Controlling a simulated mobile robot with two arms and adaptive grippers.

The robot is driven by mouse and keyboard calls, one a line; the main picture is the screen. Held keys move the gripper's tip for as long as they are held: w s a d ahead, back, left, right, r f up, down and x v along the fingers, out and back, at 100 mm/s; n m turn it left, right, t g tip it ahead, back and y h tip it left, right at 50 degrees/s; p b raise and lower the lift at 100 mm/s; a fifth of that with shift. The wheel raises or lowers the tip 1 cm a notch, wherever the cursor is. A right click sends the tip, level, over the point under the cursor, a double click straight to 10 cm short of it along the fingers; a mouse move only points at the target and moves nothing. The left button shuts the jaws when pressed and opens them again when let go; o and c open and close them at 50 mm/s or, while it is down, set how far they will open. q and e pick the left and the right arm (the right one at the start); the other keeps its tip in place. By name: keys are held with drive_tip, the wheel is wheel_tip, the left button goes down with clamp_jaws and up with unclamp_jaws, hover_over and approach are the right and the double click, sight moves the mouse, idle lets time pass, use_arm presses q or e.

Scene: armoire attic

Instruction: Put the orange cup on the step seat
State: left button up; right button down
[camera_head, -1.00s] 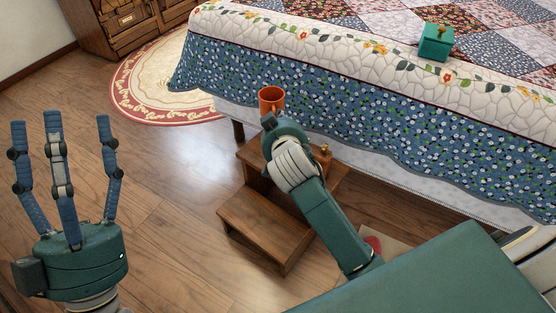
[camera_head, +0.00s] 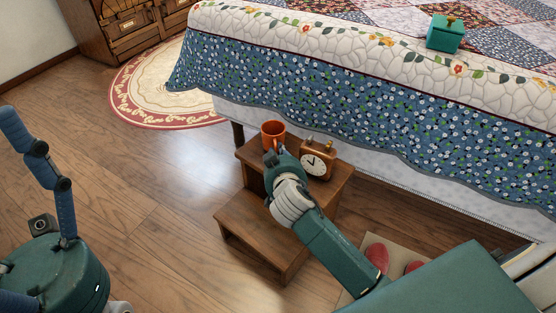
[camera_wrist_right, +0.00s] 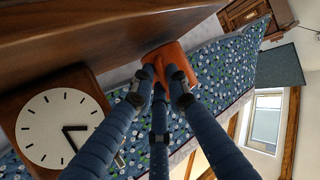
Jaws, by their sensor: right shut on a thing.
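The orange cup (camera_head: 273,134) is at the far left corner of the top of the wooden step seat (camera_head: 247,216). My right gripper (camera_head: 272,150) is shut on the cup from the near side; the cup also shows at its fingertips in the right wrist view (camera_wrist_right: 168,58). The cup looks upright and at or just above the top board; I cannot tell if it touches. My left gripper (camera_head: 45,185) is at the left edge, partly cut off, with its fingers spread and empty.
The quilted bed (camera_head: 330,95) borders the step seat behind. Red shoes (camera_head: 377,257) are to its right. The lower step is clear.

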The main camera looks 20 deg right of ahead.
drive_tip(key=shift+w+f, duration=0.1)
drive_tip(key=shift+f, duration=0.65)
drive_tip(key=shift+r, duration=0.1)
drive_tip(key=c, duration=1.7)
unclamp_jaws()
